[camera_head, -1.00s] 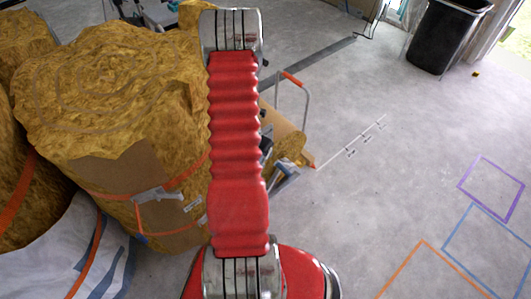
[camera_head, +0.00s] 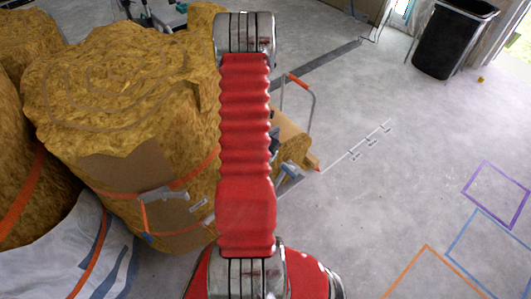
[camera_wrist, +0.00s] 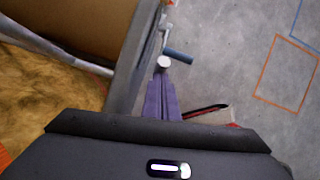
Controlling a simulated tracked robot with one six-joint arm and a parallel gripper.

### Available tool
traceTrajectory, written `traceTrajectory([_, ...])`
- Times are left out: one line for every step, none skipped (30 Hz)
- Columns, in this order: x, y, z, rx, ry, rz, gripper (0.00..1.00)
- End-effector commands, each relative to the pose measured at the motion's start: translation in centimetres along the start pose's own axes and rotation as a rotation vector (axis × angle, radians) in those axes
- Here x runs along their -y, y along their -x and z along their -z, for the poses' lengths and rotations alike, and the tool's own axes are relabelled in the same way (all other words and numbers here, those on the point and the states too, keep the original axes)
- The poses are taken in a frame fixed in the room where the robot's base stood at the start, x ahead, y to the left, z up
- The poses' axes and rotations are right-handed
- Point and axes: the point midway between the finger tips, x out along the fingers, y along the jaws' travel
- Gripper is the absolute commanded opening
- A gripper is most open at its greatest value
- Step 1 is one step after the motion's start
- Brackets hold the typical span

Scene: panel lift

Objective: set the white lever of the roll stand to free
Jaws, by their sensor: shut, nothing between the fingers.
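The roll stand holds a brown roll (camera_head: 290,140) and shows just right of my arm in the head view, partly hidden by it. In the wrist view the roll (camera_wrist: 70,25) fills the upper left, with a grey stand side (camera_wrist: 132,65) along its end. A small white round end (camera_wrist: 163,63), which looks like the tip of the white lever, is right beside that side, with a blue handle (camera_wrist: 178,55) next to it. My gripper (camera_wrist: 160,80) has its purple fingers together and empty, just below the white end in the picture. I cannot tell whether they touch. The head view hides my gripper.
Large yellow insulation rolls (camera_head: 110,90) stand close on the left. A hoop with a red grip (camera_head: 297,81) rises behind the stand. A black bin (camera_head: 453,40) is far right. The floor on the right is clear, with taped outlines (camera_head: 427,255).

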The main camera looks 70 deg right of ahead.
Motion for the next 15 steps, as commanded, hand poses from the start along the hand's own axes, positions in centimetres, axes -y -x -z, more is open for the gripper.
traceTrajectory([0.3, -0.6, -1.3, 0.016, -0.005, 0.006, 0.00])
traceTrajectory([0.3, -0.6, -1.3, 0.016, -0.005, 0.006, 0.00])
traceTrajectory([0.3, -0.5, -1.3, 0.015, -0.005, 0.007, 0.00])
traceTrajectory([0.3, -0.5, -1.3, 0.015, -0.006, 0.007, 0.00])
traceTrajectory([0.4, -0.4, -1.2, 0.015, -0.006, 0.007, 0.00])
traceTrajectory([0.4, -0.3, -1.0, 0.015, -0.006, 0.007, 0.00])
traceTrajectory([0.4, -0.1, -0.9, 0.014, -0.006, 0.007, 0.00])
traceTrajectory([0.4, 0.1, -0.7, 0.014, -0.006, 0.007, 0.00])
traceTrajectory([0.4, 0.3, -0.5, 0.014, -0.005, 0.006, 0.00])
traceTrajectory([0.4, 0.6, -0.3, 0.014, -0.006, 0.006, 0.00])
traceTrajectory([0.4, 0.9, 0.0, 0.014, -0.005, 0.005, 0.00])
traceTrajectory([0.5, 1.3, 0.4, 0.013, -0.006, 0.005, 0.00])
traceTrajectory([0.5, 1.6, 0.7, 0.012, -0.004, 0.005, 0.00])
traceTrajectory([0.5, 1.9, 1.0, 0.012, -0.003, 0.003, 0.00])
traceTrajectory([0.4, 2.3, 1.4, 0.010, -0.002, 0.002, 0.00])
